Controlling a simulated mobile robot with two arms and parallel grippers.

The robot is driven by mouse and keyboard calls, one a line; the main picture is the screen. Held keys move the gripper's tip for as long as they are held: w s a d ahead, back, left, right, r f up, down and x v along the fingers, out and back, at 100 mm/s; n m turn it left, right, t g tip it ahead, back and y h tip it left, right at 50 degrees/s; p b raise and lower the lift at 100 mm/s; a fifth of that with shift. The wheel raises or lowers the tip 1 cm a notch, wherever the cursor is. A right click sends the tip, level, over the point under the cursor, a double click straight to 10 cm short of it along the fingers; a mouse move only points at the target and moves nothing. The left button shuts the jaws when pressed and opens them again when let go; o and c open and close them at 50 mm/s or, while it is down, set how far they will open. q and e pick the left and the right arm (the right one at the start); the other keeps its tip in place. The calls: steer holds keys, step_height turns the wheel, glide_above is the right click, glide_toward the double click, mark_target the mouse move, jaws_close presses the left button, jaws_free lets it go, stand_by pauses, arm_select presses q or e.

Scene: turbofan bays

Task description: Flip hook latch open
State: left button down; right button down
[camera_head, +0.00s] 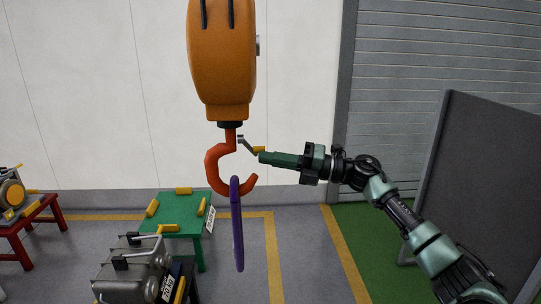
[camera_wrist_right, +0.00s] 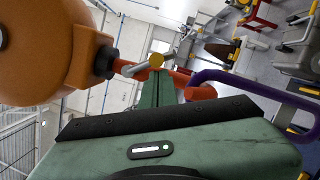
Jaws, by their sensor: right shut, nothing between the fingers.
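A red hook (camera_head: 213,168) hangs below an orange hoist block (camera_head: 222,55). Its grey latch (camera_head: 247,143) slants out from the hook's shank and ends in a yellow tip (camera_head: 259,149). A purple loop (camera_head: 237,235) hangs in the hook's bend. My right gripper (camera_head: 263,157) comes in from the right, shut and empty, with its fingertips at the yellow tip. In the right wrist view the green fingers (camera_wrist_right: 157,88) are together, close under the yellow tip (camera_wrist_right: 156,60); whether they touch it is unclear. My left gripper is not in view.
A green stand (camera_head: 175,205) with yellow pads stands on the floor behind. A grey machine unit (camera_head: 133,270) is at lower left, and a red stand (camera_head: 40,208) is at far left. A dark panel (camera_head: 480,180) stands at right.

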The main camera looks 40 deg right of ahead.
steer(key=w+n+y+b, duration=0.1)
steer(key=n+b, duration=0.2)
steer(key=b, duration=0.1)
steer(key=w+d+r+n+b, duration=0.1)
steer(key=n+b, duration=0.2)
steer(key=w+d+r+n+g+y+b, duration=0.1)
steer(key=n+b, duration=0.3)
steer(key=shift+w+y+b, duration=0.1)
steer(key=shift+y+b, duration=0.2)
steer(key=shift+b, duration=0.05)
stand_by(0.5)
steer(key=shift+r, duration=0.2)
stand_by(0.4)
